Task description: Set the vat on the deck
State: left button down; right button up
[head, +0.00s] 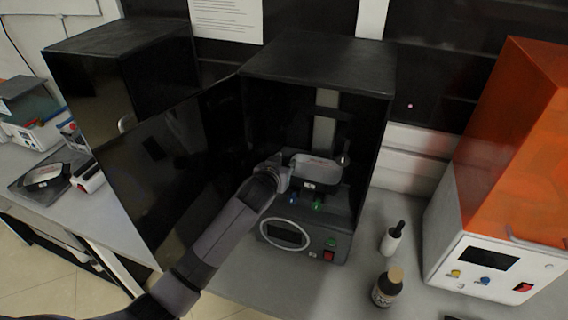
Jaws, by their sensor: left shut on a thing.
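The black-hooded printer (318,68) stands mid-picture with its dark door swung open to the left. My left gripper (285,178) reaches in through the opening, and its fingers are hard to make out in the shadow. It is shut on what looks like the vat (316,162), a pale grey rounded shape above the deck (305,212). The deck has a blue and a green knob on its front. I cannot tell whether the vat touches the deck. The vat's far side is hidden in the dark interior. My right gripper is not in view.
A white printer with an orange cover (520,130) stands at the right. The open door (165,175) stands close left of my arm. A dark tray (40,185) lies far left.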

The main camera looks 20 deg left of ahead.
pick_arm(q)
jog(key=shift+f, duration=0.4)
dwell(0.3)
jog(key=c, duration=1.2)
grip_release()
jog(key=v, duration=1.2)
jog(key=shift+s+f, duration=0.1)
